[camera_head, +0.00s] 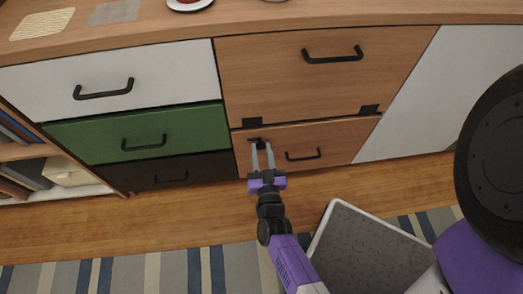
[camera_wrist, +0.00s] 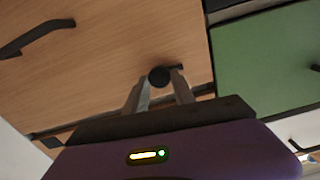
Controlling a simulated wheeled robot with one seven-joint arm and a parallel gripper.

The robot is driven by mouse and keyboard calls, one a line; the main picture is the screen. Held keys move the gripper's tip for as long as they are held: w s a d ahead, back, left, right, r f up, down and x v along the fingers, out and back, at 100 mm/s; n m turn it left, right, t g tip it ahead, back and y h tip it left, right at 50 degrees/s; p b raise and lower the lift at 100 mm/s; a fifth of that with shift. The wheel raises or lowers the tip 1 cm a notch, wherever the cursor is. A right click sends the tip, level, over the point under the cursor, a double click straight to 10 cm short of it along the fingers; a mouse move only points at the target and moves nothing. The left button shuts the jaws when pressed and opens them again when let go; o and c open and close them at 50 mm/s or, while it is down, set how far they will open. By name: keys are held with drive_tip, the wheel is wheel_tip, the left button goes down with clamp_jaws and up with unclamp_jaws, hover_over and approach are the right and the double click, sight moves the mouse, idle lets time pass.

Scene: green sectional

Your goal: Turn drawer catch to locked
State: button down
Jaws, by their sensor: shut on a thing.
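The drawer catch is a small black knob (camera_wrist: 159,76) on the wooden drawer front (camera_wrist: 110,60), with a short dark bar showing at its right in the wrist view. In the head view the catch (camera_head: 256,143) sits at the upper left of the lower wooden drawer (camera_head: 338,136). My gripper (camera_head: 263,153) reaches it from the front, and its two grey fingers (camera_wrist: 160,92) are closed on the knob, one at each side. The fingers hide part of the catch, and I cannot tell its exact turn.
Black handles stand out from the lower wooden drawer (camera_head: 303,155), the upper wooden front (camera_head: 332,56) and the green drawer (camera_head: 143,145). A shelf (camera_head: 60,180) is at the left. The wood floor (camera_head: 180,218) before the drawers is clear, with a striped rug (camera_head: 150,272) nearer.

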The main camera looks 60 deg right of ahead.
drive_tip(key=m, duration=0.8)
drive_tip(key=shift+f+m, duration=0.1)
drive_tip(key=shift+m, duration=0.3)
drive_tip(key=m+b, duration=0.1)
drive_tip(key=m, duration=0.3)
drive_tip(key=shift+s+m, duration=0.1)
drive_tip(key=shift+m, duration=0.2)
drive_tip(key=shift+d+f+m+b, duration=0.1)
drive_tip(key=shift+m+b, duration=0.4)
drive_tip(key=shift+m, duration=1.3)
drive_tip(key=c, duration=1.1)
unclamp_jaws()
drive_tip(key=shift+o, duration=0.2)
drive_tip(key=shift+s, duration=0.1)
